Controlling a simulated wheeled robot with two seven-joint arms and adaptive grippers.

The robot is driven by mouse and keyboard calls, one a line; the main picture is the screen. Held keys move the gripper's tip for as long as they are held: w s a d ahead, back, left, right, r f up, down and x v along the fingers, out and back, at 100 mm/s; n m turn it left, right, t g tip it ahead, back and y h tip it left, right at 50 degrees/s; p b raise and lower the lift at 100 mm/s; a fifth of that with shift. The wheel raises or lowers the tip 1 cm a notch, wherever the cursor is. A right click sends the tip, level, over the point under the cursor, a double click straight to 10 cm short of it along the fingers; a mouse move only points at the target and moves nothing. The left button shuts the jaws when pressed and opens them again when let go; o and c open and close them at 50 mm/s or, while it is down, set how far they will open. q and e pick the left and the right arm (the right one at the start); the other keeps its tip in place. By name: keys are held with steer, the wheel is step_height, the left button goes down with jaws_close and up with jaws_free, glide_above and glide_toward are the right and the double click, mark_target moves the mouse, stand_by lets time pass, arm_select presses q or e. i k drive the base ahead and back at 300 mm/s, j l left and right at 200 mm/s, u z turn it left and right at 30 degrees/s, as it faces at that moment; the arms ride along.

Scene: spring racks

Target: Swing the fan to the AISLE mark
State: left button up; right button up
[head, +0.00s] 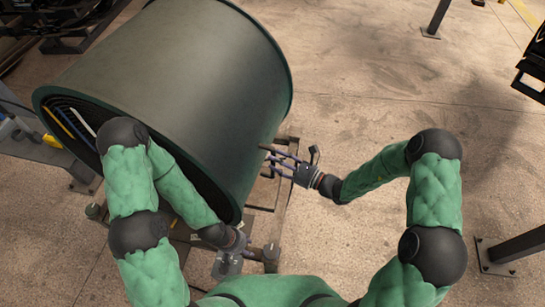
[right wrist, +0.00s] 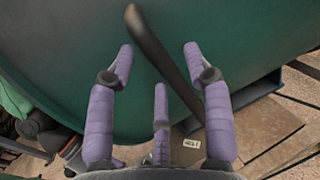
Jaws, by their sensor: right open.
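The fan (head: 185,60) is a large dark green drum with an open front, filling the upper left of the head view. Its green wall (right wrist: 75,45) also fills the back of the right wrist view. A dark bar (right wrist: 160,52) slants out from the drum between my right fingers. My right gripper (head: 278,160) is open at the drum's right side, with the bar between its fingers but not visibly clamped. My left gripper (head: 230,262) is low in front of the drum; its fingers are too unclear to judge. No AISLE mark can be read.
A small white label (right wrist: 192,144) sits below the bar; its text is not clearly legible. A metal frame (head: 283,190) stands under the drum. Dark posts stand at the upper right (head: 436,18) and lower right (head: 515,246). The concrete floor to the right is mostly clear.

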mark_target(210, 85)
steer(key=l+u, duration=0.45)
steer(key=l, duration=0.15)
steer(key=l+u, duration=0.5)
steer(key=i+l, duration=0.05)
steer(key=l, duration=0.05)
